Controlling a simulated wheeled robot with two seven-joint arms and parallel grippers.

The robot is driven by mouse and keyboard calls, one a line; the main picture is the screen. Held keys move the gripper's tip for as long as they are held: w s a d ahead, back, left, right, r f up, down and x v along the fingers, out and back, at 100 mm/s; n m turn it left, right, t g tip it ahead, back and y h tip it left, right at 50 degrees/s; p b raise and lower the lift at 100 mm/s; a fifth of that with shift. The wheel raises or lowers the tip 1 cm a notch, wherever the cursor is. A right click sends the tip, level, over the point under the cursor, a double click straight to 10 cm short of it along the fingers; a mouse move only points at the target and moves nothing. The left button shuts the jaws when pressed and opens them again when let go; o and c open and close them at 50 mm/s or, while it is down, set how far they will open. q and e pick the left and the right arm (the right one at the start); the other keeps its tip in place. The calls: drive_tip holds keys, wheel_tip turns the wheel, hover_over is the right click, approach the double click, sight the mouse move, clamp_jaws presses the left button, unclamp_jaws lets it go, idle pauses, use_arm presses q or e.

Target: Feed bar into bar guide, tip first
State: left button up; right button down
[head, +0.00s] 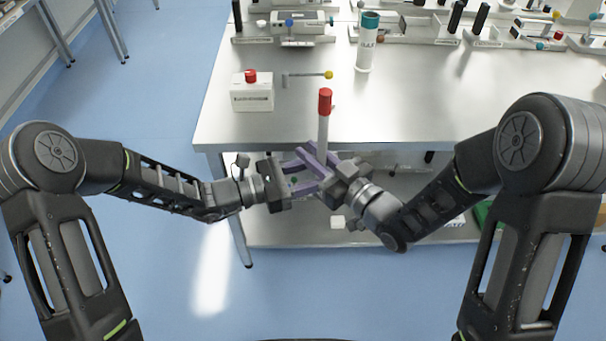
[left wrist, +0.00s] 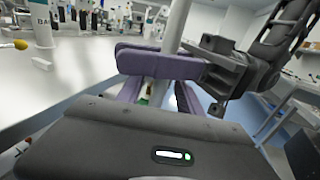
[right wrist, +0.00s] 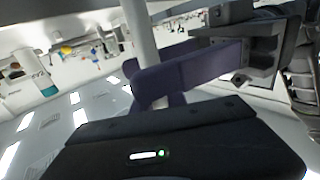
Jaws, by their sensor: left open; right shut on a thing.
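The bar (head: 322,137) is a pale grey rod with a red upper end, upright in front of the bench edge. It also shows in the left wrist view (left wrist: 177,25) and right wrist view (right wrist: 139,35). My right gripper (head: 323,168) is shut on it at its lower part. My left gripper (head: 303,180) is open, with its purple fingers close beside the bar and the right fingers. The fingers overlap in view, so I cannot tell whether the left ones touch the bar. The bar's lower end is hidden. I cannot tell which fixture is the bar guide.
The steel bench (head: 430,110) has clear room at its front. A white box with a red button (head: 252,95), a small yellow-knobbed rod (head: 308,75) and a labelled cylinder (head: 367,45) stand on it. Several fixtures line the back. A shelf (head: 290,232) lies below.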

use_arm(q)
drive_tip(key=shift+d, duration=0.15)
clamp_jaws()
idle(0.4)
use_arm(e)
drive_tip(key=c, duration=1.3)
unclamp_jaws()
drive_tip(key=shift+o, duration=0.2)
drive_tip(key=shift+r, duration=0.1)
wheel_tip(320, 180, up, 10)
